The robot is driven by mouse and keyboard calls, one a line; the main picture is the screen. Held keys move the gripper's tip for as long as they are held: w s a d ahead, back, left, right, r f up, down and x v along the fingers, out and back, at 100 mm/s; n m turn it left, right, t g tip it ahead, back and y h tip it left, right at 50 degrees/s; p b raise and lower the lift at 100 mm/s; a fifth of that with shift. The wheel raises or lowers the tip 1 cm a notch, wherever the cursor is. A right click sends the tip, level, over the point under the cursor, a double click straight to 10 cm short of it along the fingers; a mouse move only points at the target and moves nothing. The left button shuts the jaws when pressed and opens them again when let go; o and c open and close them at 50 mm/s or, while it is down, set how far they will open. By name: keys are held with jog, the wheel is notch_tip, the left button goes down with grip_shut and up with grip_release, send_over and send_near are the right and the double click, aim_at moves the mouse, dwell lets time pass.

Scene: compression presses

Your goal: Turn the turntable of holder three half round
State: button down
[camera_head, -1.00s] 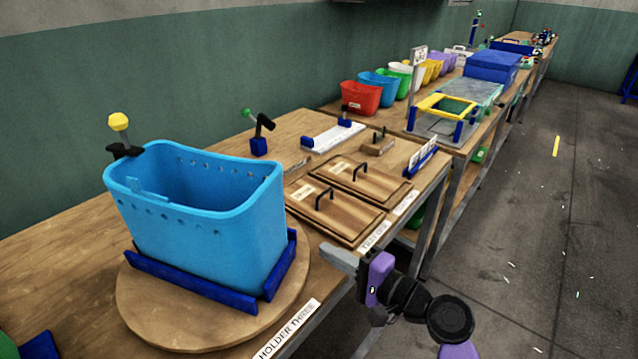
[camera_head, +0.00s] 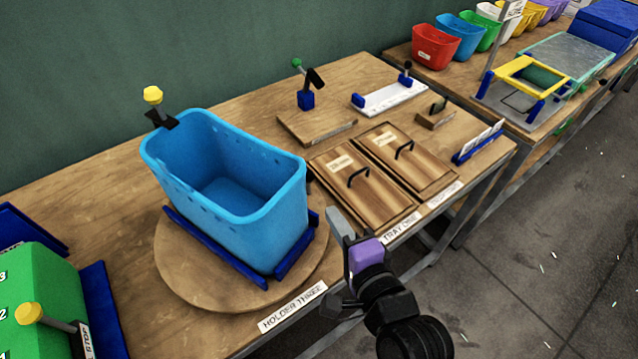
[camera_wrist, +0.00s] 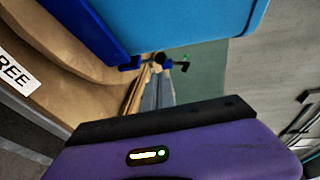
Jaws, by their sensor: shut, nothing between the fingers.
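The turntable of holder three is a round wooden disc (camera_head: 177,272) on the bench, behind the label HOLDER THREE (camera_head: 292,306). Blue rails (camera_head: 213,248) on it hold a light blue bin (camera_head: 232,170), open at the top. A yellow-knobbed lever (camera_head: 153,97) stands at the bin's far left. My gripper (camera_head: 336,222) is shut and empty, just right of the bin and disc, near the bench's front edge. The wrist view shows the bin (camera_wrist: 190,18) close above, the disc's edge (camera_wrist: 60,42) at left and my purple gripper body below.
Two wooden tray lids with black handles (camera_head: 362,200) lie right of the disc, close to my gripper. A green box (camera_head: 42,295) with a yellow-knobbed lever stands at front left. A green-knobbed lever (camera_head: 305,85) stands behind.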

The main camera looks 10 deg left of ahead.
jog(key=p, duration=0.1)
send_over(317, 207)
jog(key=shift+s+f, duration=0.15)
jog(key=shift+f, duration=0.75)
jog(key=shift+f+b, duration=0.1)
jog(key=shift+b, duration=0.25)
